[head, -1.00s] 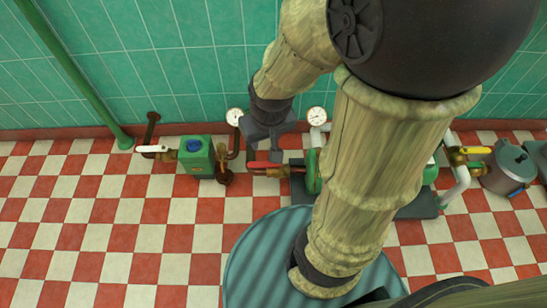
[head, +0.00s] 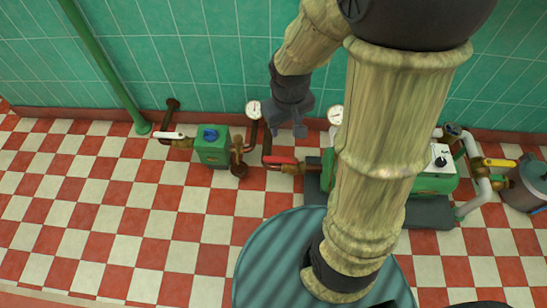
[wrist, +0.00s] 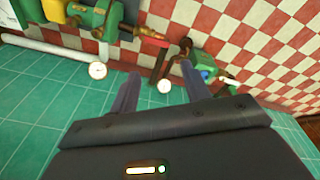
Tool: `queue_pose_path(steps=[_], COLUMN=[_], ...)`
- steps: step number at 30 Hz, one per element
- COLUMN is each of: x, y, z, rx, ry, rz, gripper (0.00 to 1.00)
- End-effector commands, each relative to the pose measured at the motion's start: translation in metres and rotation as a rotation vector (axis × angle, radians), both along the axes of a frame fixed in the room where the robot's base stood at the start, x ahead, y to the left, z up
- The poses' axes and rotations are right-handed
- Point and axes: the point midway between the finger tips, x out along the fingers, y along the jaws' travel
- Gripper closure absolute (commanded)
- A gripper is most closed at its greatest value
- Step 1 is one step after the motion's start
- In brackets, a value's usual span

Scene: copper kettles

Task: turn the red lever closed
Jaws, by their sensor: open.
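The red lever (head: 281,160) sits on a brass valve (head: 292,169) in the pipe left of the green pump. It lies roughly along the pipe. In the wrist view the red lever (wrist: 153,37) shows beyond the fingertips. My gripper (head: 290,128) is open and empty, near the wall just above the lever in the head view, apart from it. Both fingers of my gripper (wrist: 160,70) show in the wrist view, with a gauge between them.
A green box with a blue knob (head: 212,146) and a white lever (head: 168,135) stand to the left. Gauges (head: 253,108) stand by the tiled wall. A yellow lever (head: 499,162) and a grey tank (head: 527,185) are at the right. The checkered floor at left is clear.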

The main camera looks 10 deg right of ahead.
Motion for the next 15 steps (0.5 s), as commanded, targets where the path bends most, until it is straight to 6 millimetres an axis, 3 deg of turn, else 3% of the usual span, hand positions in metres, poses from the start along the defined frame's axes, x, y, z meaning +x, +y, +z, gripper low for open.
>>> queue_pose_path(steps=[1,6,15], x=[0.015,0.064,0.136], y=[0.004,0.016,0.038], z=[-0.019,-0.065,-0.164], rx=[-0.019,-0.096,-0.222], ry=[0.03,0.13,0.304], rz=[0.065,0.306,0.7], gripper=[0.53,0.53,0.53])
